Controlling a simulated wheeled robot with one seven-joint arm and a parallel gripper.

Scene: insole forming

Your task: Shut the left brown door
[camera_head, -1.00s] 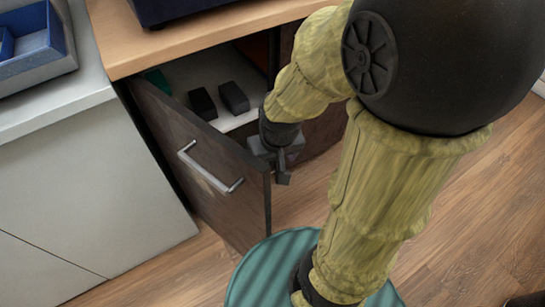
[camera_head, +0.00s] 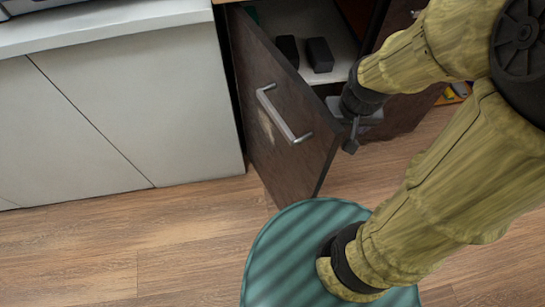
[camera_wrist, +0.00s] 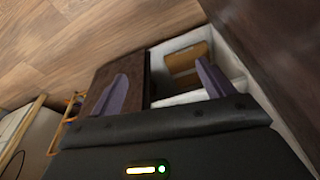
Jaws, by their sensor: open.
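The left brown door (camera_head: 262,130) stands open in the head view, swung out from the cabinet, with a silver bar handle (camera_head: 283,115) on its outer face. My gripper (camera_head: 352,138) is just right of the door's free edge, on its inner side. Whether it touches the door cannot be told. In the wrist view my gripper (camera_wrist: 164,85) has its two fingers spread wide. A dark brown panel (camera_wrist: 133,73) lies by the left finger; which door it is cannot be told.
The open cabinet shows a pale shelf (camera_head: 318,18) holding two dark blocks (camera_head: 319,55). Another brown panel (camera_head: 402,110) is behind my arm at right. White cabinets (camera_head: 120,110) stand at left. Wooden floor (camera_head: 120,245) is clear at lower left.

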